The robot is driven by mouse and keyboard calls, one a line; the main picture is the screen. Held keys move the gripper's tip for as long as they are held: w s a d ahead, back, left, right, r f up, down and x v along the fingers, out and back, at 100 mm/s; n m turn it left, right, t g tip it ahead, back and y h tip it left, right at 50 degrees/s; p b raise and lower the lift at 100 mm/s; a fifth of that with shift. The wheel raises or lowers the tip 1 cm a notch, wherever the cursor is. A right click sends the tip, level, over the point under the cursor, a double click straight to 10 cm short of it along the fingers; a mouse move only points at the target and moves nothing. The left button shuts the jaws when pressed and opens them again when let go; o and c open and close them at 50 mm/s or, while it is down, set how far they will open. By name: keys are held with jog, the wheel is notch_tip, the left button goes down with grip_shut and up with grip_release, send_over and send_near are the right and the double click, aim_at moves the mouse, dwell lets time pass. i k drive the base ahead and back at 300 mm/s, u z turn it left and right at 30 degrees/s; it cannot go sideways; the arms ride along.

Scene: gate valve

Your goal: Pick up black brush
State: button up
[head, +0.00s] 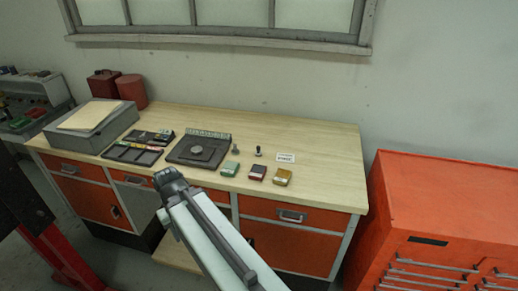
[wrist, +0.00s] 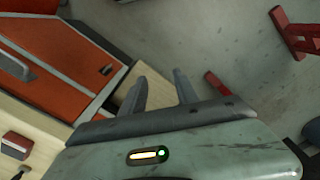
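A small black upright piece with a narrow top (head: 258,152) stands on the wooden bench top (head: 320,145), left of a small white card. It may be the black brush, but it is too small to make out bristles. My gripper (head: 170,184) is at the front edge of the bench, to the left of and nearer than the black piece, apart from it. In the wrist view my gripper's two fingers (wrist: 160,88) stand apart with nothing held between them. The black piece cannot be made out for sure in the wrist view.
A green box (head: 230,169), dark red box (head: 257,172) and yellow box (head: 282,177) sit in front of the black piece. A dark tray (head: 190,157) lies left. An orange drawer cabinet (head: 440,210) stands right. The bench's right end is clear.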

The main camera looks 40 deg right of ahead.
aim_at(258, 153)
jog(key=u, duration=0.05)
jog(key=i, duration=1.35)
jog(key=u, duration=0.05)
